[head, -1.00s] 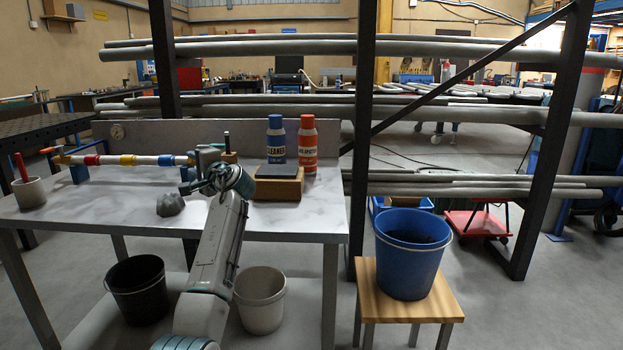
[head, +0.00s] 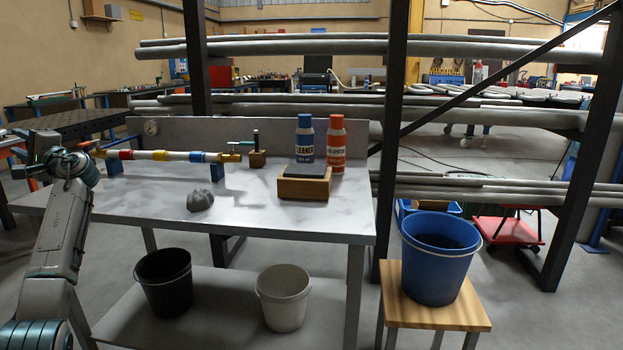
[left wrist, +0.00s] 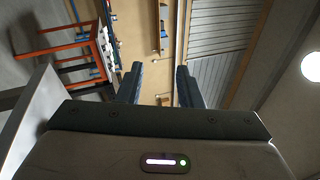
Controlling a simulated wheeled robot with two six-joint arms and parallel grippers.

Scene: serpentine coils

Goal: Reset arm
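My left arm rises at the left edge of the head view, and its gripper (head: 32,155) is up at the left end of the workbench (head: 290,220), clear of the things on it. In the left wrist view the two fingers of the left gripper (left wrist: 159,75) stand apart with nothing between them. That view faces the wall and ceiling. My right gripper is in neither view.
On the bench are a grey lump (head: 200,201), a wooden block with a dark top (head: 304,187), a blue bottle (head: 304,140) and a red bottle (head: 336,145). A blue bucket (head: 437,262) stands on a wooden stool (head: 435,313) at right. The bench's middle front is clear.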

